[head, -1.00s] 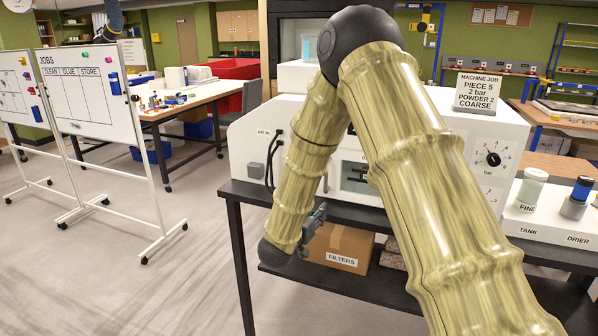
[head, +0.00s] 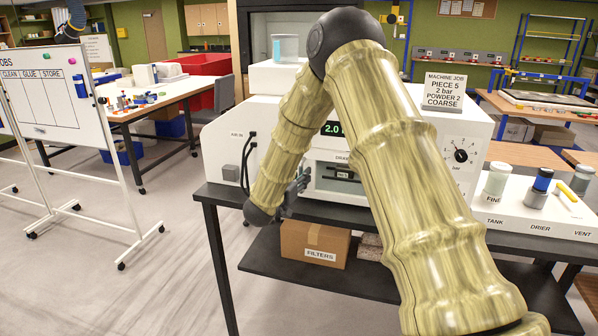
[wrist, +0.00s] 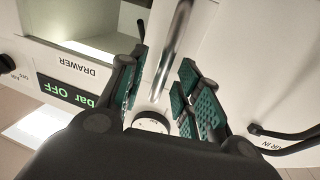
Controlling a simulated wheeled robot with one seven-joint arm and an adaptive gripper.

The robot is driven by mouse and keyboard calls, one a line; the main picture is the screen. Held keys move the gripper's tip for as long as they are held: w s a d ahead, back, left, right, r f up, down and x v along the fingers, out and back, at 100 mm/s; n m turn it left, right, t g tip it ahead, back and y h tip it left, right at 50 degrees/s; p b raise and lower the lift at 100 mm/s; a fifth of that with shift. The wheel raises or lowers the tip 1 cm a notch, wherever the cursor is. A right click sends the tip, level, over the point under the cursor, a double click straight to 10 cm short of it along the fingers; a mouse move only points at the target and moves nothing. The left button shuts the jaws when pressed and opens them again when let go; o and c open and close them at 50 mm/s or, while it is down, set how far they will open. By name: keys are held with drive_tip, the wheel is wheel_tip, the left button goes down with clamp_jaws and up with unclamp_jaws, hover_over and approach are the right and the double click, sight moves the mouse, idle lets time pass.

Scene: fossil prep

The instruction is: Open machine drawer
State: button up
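The white machine (head: 410,150) stands on a dark table. Its drawer (head: 338,178) is a dark slot in the front under a green display (head: 333,128), partly hidden by my arm. In the wrist view the DRAWER label (wrist: 80,62), the display (wrist: 75,95) and a pale recess (wrist: 85,20) appear upside down. A shiny metal bar (wrist: 176,45) runs between my fingers, with a round pale disc (wrist: 152,122) near its lower end. My gripper (wrist: 160,90) is open, its green pads apart; contact with the bar is not visible. In the head view it (head: 297,187) is left of the drawer.
A FILTERS box (head: 314,244) sits on the shelf below. A white tray (head: 535,215) with jars stands at right. Dark hoses (wrist: 285,140) marked AIR IN lie beside my gripper. A job sign (head: 443,90) stands on the machine.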

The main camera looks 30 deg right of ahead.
drive_tip(key=shift+x, duration=0.8)
